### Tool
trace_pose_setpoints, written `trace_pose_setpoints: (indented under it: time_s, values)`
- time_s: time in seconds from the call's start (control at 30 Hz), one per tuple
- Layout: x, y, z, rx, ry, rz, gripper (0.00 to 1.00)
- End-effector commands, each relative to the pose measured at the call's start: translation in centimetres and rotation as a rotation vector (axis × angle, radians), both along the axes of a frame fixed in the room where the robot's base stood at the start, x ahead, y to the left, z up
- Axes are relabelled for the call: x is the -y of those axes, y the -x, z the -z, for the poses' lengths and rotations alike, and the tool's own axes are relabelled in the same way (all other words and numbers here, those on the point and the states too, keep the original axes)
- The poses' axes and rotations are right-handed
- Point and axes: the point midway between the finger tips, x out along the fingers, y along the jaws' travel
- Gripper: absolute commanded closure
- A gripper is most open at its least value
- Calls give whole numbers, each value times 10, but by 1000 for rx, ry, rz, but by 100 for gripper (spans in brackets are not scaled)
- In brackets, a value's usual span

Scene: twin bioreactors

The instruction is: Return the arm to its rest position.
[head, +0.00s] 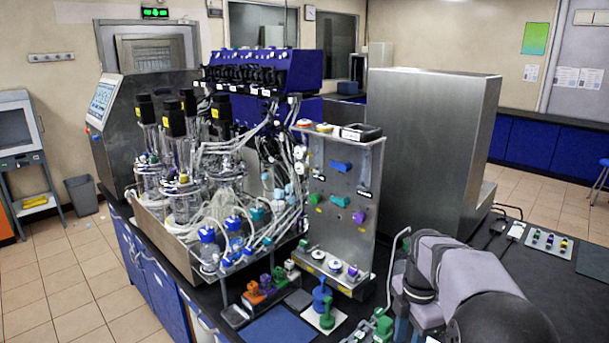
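My arm (455,275) comes in from the lower right corner, with grey-lilac links and dark joints. It is bent over the black bench, to the right of the upright metal panel. My gripper cannot be made out; it is hidden behind the arm's links or below the picture's bottom edge. Whether it holds anything does not show.
The metal panel (341,205) with coloured fittings stands close left of my arm. Glass bioreactor vessels (185,185) with tubing are further left. A blue mat (278,329), a blue bottle-like piece (322,295) and green parts (383,327) lie in front. A tall steel cabinet (425,150) stands behind.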

Motion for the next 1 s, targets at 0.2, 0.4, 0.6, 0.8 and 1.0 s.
trace_pose_setpoints:
  time_s: [0.2,0.4,0.6,0.8,1.0]
  values:
    - [-30,48,11,0,-1,456,62]
    - [-51,96,26,1,-1,879,62]
    - [-69,147,43,1,-2,1289,62]
    - [-78,188,58,2,-2,1603,62]
    - [-82,208,66,1,-1,1760,62]
